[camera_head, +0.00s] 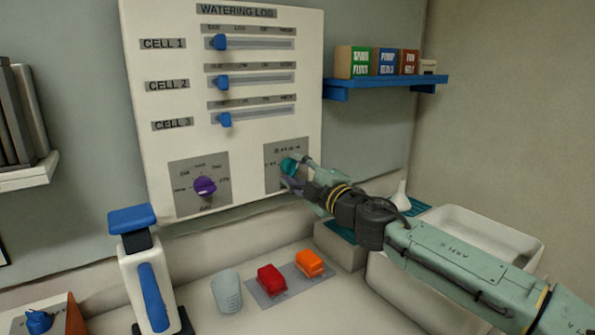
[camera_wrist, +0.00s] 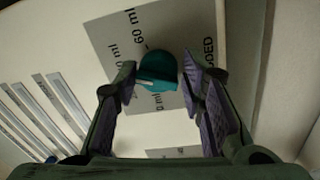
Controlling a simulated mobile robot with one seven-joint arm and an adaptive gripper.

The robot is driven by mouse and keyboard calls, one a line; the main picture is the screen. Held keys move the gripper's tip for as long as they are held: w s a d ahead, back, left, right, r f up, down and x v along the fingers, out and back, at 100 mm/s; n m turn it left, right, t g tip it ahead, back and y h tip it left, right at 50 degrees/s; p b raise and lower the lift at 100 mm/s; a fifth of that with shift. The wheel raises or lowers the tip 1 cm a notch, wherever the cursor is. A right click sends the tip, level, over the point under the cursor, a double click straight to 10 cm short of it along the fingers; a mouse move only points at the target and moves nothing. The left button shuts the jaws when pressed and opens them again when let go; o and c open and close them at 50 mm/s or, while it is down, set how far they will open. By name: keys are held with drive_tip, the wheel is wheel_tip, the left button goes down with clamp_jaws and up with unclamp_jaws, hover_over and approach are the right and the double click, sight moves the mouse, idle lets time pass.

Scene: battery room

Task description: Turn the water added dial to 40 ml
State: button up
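The teal water added dial (camera_head: 288,165) sits on a grey plate (camera_head: 272,181) at the lower right of the white watering log board. In the wrist view the dial (camera_wrist: 158,70) shows a white pointer mark at its lower left. A "60 ml" label is readable above it; other labels are partly cut off or hidden, so I cannot tell the exact setting. My gripper (camera_head: 294,172) is at the dial. In the wrist view its two purple-padded fingers (camera_wrist: 160,72) are spread, one on each side of the dial, with visible gaps. Nothing is held.
A purple dial (camera_head: 205,186) is to the left on the board (camera_head: 240,150). Three blue sliders, one of them the top slider (camera_head: 220,42), are above. A blue shelf (camera_head: 390,85) with boxes is at right.

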drive_tip(key=o, duration=0.3)
drive_tip(key=v, duration=1.2)
drive_tip(key=shift+d, duration=0.1)
